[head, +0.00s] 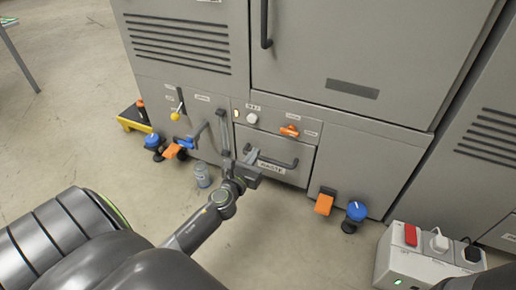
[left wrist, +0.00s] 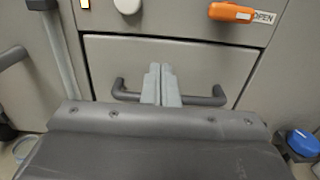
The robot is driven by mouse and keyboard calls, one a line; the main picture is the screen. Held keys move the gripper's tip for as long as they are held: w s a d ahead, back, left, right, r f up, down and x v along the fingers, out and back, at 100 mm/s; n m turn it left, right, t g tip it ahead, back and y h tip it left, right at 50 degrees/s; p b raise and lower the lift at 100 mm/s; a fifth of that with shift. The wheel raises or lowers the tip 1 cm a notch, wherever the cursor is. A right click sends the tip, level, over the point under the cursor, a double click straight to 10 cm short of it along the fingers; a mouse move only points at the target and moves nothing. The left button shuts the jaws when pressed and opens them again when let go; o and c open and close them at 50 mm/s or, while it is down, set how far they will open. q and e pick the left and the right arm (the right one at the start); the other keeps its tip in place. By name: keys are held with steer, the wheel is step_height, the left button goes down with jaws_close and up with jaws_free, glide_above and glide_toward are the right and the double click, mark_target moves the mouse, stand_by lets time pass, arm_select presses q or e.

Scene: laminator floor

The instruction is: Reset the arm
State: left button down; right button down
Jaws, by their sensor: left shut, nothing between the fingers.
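My left gripper (head: 250,158) reaches in from the lower left to the front of the waste drawer (head: 288,170). In the left wrist view my left gripper (left wrist: 161,84) has its two fingers together and empty. The fingers overlap the middle of the dark drawer handle (left wrist: 205,99) in that view; I cannot tell whether they touch it. The drawer (left wrist: 115,60) looks closed, flush with the grey cabinet. My right gripper is not in view.
An orange latch (head: 290,131) marked OPEN is above the drawer. Blue knobs and orange pedals (head: 324,202) sit low on the cabinet. A small jar (head: 203,176) stands on the floor left of my gripper. A power box (head: 400,262) is at the lower right. Open floor lies in front.

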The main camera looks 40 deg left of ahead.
arm_select(q)
steer(key=v, duration=0.6)
steer(key=shift+s, duration=0.3)
steer(key=shift+d+r, duration=0.1)
steer(key=shift+d, duration=0.1)
